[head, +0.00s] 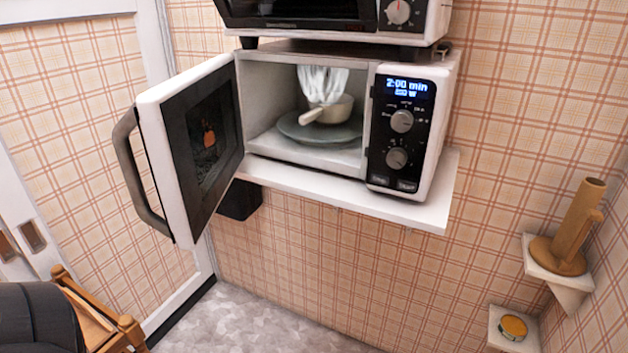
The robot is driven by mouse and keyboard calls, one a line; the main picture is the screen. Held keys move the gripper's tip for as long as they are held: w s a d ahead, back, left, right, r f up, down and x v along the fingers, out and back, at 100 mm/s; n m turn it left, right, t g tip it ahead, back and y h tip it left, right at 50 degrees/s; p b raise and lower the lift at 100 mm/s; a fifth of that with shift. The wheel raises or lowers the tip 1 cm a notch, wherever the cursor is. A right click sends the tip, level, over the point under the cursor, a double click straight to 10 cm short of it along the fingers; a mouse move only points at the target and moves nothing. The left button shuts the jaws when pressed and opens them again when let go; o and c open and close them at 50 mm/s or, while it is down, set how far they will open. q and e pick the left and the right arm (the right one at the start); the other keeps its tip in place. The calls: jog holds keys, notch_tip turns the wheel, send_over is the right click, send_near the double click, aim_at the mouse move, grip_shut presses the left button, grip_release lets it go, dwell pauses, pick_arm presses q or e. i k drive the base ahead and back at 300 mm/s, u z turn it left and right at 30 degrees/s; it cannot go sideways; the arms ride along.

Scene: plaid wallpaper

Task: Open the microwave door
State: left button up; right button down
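The white microwave (410,185) stands on a white wall shelf. Its door (200,135) stands wide open, swung out to the left, with a dark window and a dark curved handle (135,175) on its outer edge. The cavity is in plain view. Inside, a small pale pan with a handle (330,110) sits on a grey round plate (318,130), with a whitish, steam-like shape above it. The lit display reads 2:00 min. Neither of my grippers is in view.
A second oven (320,12) stands on top of the microwave. The white shelf (400,204) juts out below it. Small corner shelves at right hold a wooden holder (565,240) and a round yellow-lidded item (513,327). Wooden furniture (95,315) is at lower left.

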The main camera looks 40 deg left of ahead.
aim_at(188, 201)
jog(key=z, duration=0.6)
jog(key=i, duration=0.35)
jog(key=u, duration=2.8)
